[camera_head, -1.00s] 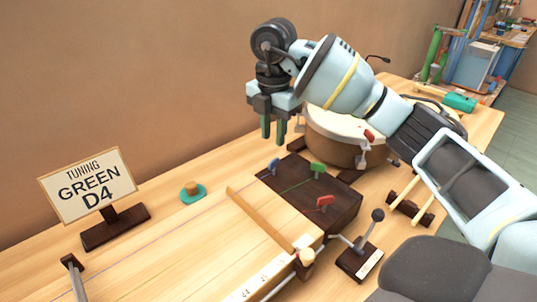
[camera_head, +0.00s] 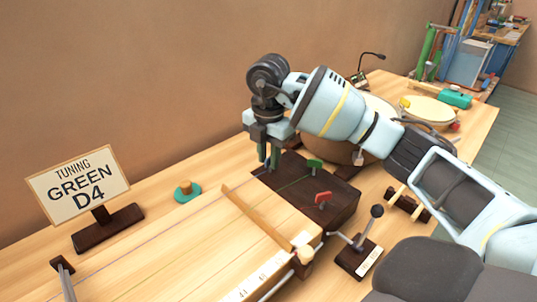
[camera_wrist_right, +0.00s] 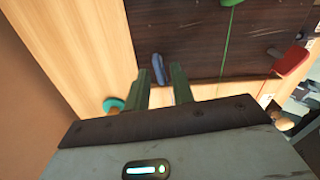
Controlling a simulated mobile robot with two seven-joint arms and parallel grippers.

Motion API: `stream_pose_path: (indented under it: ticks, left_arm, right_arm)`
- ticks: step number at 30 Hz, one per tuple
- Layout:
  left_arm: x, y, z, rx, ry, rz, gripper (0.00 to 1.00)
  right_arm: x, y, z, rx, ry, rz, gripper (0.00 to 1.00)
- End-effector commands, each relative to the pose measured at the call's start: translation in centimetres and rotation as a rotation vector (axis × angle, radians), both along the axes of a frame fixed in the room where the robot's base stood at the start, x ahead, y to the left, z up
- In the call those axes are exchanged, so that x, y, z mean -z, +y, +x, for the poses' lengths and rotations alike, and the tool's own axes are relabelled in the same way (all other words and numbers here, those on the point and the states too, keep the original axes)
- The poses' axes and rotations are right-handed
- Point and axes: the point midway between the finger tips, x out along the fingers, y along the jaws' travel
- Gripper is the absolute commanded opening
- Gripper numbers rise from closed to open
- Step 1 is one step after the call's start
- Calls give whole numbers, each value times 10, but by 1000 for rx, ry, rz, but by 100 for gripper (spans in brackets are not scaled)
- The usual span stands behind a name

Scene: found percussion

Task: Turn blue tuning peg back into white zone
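The blue tuning peg (camera_wrist_right: 158,68) stands on the dark wooden peg block (camera_wrist_right: 185,40), near its edge. In the head view my right gripper hides the peg, above the far left corner of the peg block (camera_head: 335,205). My right gripper (camera_head: 268,163) points down with its two green fingers apart. In the right wrist view the peg shows in line with the gap between the fingertips (camera_wrist_right: 160,72); I cannot tell whether they touch it. A green peg (camera_head: 315,166) and a red peg (camera_head: 323,198) stand on the same block. I cannot make out a white zone. My left gripper is not in view.
A sign reading "TUNING GREEN D4" (camera_head: 80,187) stands at the left. A teal disc with a wooden knob (camera_head: 187,190) lies beyond the pale soundboard (camera_head: 215,245). A lever on a dark base (camera_head: 358,255) stands at the right. A drum (camera_head: 330,150) is partly behind my right arm.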

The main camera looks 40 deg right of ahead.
Motion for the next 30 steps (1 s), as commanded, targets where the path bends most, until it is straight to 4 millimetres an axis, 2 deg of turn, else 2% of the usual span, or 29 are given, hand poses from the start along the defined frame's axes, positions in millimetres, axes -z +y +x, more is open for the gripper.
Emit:
stream_pose_path:
  ticks: [1, 5, 20, 30]
  left_arm:
    - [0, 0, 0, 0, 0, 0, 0]
    - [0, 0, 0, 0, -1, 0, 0]
    - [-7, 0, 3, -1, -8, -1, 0]
    - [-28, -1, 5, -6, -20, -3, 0]
  right_arm:
    - [0, 0, 0, 0, 0, 0, 17]
    - [0, 0, 0, 0, 0, 0, 0]
    - [-2, 0, 0, -62, 0, 0, 0]
    - [-5, -1, -2, -316, -1, 1, 0]
